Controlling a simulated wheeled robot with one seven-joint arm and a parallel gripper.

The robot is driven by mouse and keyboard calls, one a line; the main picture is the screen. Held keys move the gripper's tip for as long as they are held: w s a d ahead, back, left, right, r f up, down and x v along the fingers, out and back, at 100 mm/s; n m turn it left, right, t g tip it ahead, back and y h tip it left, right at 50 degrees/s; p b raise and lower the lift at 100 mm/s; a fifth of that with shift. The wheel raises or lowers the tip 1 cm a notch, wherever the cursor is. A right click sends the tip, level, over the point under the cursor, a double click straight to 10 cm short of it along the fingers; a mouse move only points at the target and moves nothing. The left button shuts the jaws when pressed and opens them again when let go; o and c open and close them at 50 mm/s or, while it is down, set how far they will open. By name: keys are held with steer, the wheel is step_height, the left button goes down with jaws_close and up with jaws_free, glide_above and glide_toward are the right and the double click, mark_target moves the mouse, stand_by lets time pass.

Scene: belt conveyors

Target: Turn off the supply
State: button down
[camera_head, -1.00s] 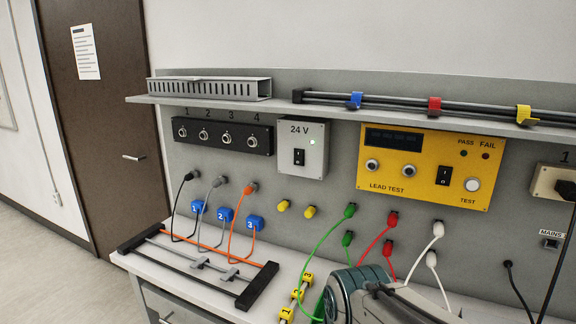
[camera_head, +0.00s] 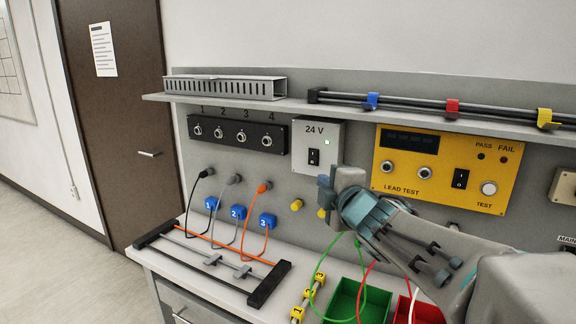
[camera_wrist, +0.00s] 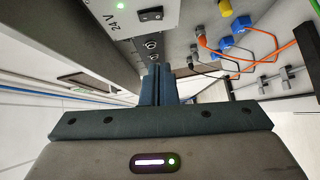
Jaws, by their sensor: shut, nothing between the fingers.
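The grey 24 V supply box (camera_head: 318,145) is on the back panel under the shelf. Its black rocker switch (camera_head: 313,157) is on the front, and a green lamp beside it is lit. My gripper (camera_head: 325,192) is shut and empty, in front of the panel just below and right of the box, apart from the switch as far as I can see. In the wrist view the supply box (camera_wrist: 150,38) is at the top, with its switch (camera_wrist: 150,14) beyond the shut fingers (camera_wrist: 158,82).
A yellow lead tester (camera_head: 440,165) is right of the box, with its own black switch. A socket strip (camera_head: 238,134) is to the left. Plugged orange, grey and black leads hang below. Green (camera_head: 340,300) and red bins stand on the bench under my arm.

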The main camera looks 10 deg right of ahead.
steer(key=shift+w, duration=0.15)
glide_toward(309, 161)
steer(key=w+a, duration=0.3)
steer(key=w+d+p, duration=0.1)
steer(key=w+d, duration=0.1)
steer(key=shift+w+f+p, duration=0.25)
steer(key=shift+w+p, duration=0.15)
stand_by(0.5)
